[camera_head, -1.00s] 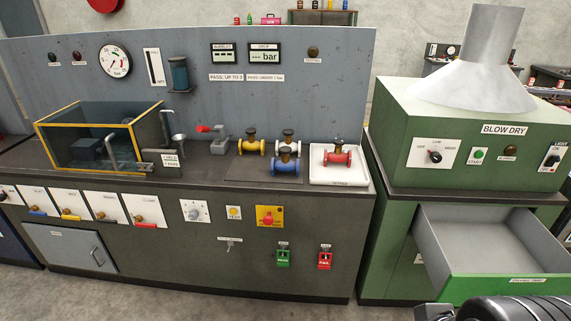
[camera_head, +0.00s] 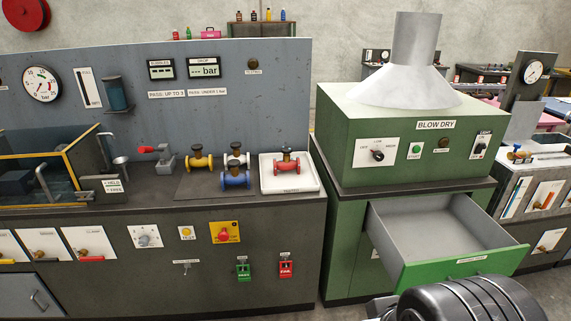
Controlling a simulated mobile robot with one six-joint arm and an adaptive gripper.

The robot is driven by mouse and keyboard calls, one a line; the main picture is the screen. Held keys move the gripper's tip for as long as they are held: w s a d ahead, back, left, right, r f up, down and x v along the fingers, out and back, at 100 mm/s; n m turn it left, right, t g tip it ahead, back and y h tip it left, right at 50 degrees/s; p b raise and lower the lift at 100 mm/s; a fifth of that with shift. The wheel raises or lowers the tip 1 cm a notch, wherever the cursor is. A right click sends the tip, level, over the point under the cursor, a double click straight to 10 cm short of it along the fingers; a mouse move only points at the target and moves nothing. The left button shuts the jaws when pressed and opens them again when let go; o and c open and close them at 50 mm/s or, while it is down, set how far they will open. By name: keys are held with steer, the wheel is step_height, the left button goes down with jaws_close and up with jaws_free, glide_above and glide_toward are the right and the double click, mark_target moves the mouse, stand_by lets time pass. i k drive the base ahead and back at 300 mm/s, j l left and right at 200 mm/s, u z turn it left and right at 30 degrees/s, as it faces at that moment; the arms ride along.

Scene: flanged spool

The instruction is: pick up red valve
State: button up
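The red valve (camera_head: 287,163) is a small flanged spool with a dark knob on top. It sits upright in the white tray (camera_head: 291,186) at the right end of the grey bench. Yellow (camera_head: 200,159), white (camera_head: 237,152) and blue (camera_head: 236,176) valves stand on a dark mat to its left. Part of my dark arm (camera_head: 462,302) shows at the bottom right, well apart from the valve. My gripper's fingers are not in view.
A green blow dry cabinet (camera_head: 400,135) with a metal hood stands right of the bench. Its drawer (camera_head: 460,256) is pulled out, empty, and juts forward. A tank with a yellow frame (camera_head: 82,150) is at the left. A red lever clamp (camera_head: 160,158) stands near the valves.

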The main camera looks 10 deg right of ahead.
mark_target(287, 164)
steer(key=i, duration=2.35)
